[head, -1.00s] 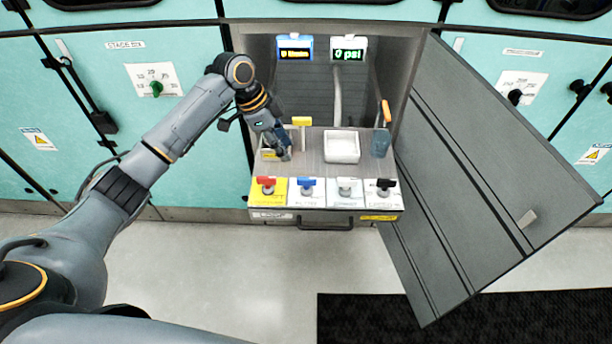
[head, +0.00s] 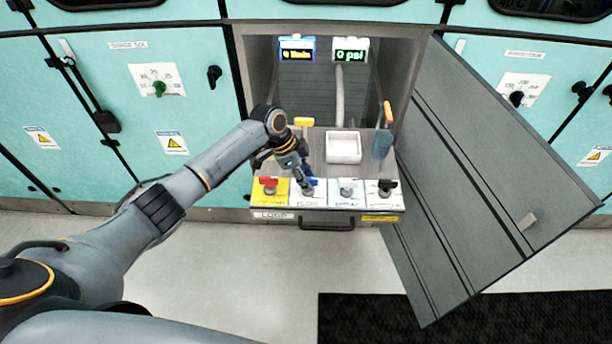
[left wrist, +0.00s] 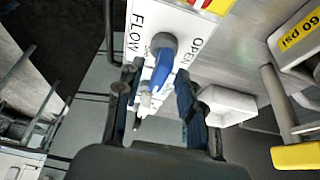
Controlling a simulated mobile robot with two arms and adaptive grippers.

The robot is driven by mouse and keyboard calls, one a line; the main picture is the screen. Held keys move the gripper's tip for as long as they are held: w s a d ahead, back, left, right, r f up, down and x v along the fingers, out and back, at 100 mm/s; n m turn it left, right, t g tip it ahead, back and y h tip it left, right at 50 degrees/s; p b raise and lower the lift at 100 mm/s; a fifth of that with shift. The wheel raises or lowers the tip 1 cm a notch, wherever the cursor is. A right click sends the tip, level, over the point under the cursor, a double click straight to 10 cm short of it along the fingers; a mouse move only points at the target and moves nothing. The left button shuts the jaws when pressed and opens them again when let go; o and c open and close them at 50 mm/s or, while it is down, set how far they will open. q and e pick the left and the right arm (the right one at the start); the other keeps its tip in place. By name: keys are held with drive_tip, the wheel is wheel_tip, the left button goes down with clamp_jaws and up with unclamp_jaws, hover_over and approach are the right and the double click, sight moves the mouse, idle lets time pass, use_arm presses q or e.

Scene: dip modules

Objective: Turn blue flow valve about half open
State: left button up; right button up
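The blue flow valve (head: 311,182) sits on the FLOW panel at the drawer's front, partly hidden by my left gripper (head: 306,186) in the head view. In the left wrist view its blue handle (left wrist: 161,70) lies between my left gripper's (left wrist: 159,82) two dark fingers, which are apart with a gap on each side. The words FLOW and OPEN are printed on either side of the valve. My right gripper is not in view.
Behind are a white tray (head: 343,147) and an orange-handled tool (head: 387,112). The psi display (head: 350,50) reads 0. An open cabinet door (head: 490,150) stands right.

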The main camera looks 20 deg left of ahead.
use_arm(q)
clamp_jaws()
drive_tip(key=shift+s+r+n+t+p, duration=0.1)
drive_tip(key=shift+r+n+t+p, duration=0.2)
drive_tip(key=shift+n+p, duration=0.6)
drive_tip(key=n+t+p, duration=0.1)
drive_tip(key=n+p, duration=0.2)
drive_tip(key=p, duration=0.2)
drive_tip(key=shift+d+y, duration=0.1)
drive_tip(key=shift+y, duration=0.3)
drive_tip(key=shift+f+n+t+y+p, duration=0.2)
drive_tip(key=shift+n+t+y+p, duration=0.25)
drive_tip(key=shift+n+p, duration=1.15)
unclamp_jaws()
drive_tip(key=shift+s, duration=0.1)
